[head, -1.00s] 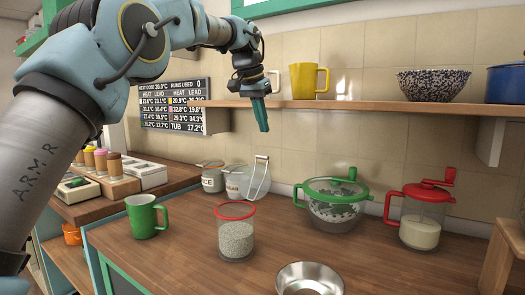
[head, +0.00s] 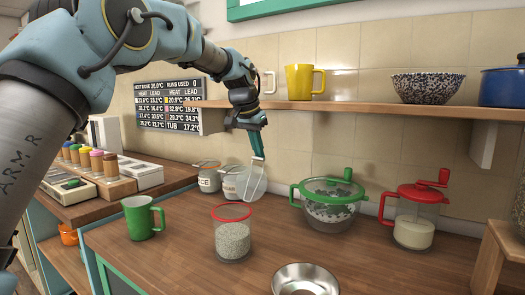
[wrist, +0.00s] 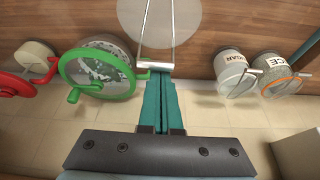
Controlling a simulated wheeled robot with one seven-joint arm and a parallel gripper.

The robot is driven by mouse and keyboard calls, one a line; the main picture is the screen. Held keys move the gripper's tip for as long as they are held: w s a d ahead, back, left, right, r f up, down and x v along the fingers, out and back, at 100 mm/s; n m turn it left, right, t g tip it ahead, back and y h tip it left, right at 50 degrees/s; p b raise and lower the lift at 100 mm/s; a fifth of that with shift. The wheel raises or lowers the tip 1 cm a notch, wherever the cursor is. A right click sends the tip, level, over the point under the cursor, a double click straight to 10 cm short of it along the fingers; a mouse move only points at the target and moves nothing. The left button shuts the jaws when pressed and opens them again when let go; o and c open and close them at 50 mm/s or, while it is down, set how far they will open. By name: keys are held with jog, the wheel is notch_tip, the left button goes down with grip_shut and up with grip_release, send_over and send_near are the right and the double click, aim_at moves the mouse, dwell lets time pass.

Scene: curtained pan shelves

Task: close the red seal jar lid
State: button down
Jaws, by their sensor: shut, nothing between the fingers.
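The red seal jar (head: 232,240) is clear glass with a red ring at its mouth and pale grains inside. It stands upright on the counter. Its round clear lid (head: 252,182) stands up behind the mouth, open, with a wire bail at its top; the wrist view shows the lid as a pale disc (wrist: 158,18) and the bail's metal bar (wrist: 155,66). My gripper (head: 258,154) has teal fingers, shut and empty, pointing down at the top of the bail. In the wrist view the fingertips (wrist: 160,74) are right at the bar; I cannot tell if they touch.
A green-lidded bowl (head: 330,205) and a red-lidded jar (head: 415,222) stand to the right. Two labelled jars (head: 208,178) stand behind. A green mug (head: 140,218) is left, a steel bowl (head: 306,282) in front. The shelf (head: 350,106) overhangs the back.

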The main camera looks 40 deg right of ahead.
jog(key=shift+a+b, duration=0.25)
jog(key=shift+b, duration=0.3)
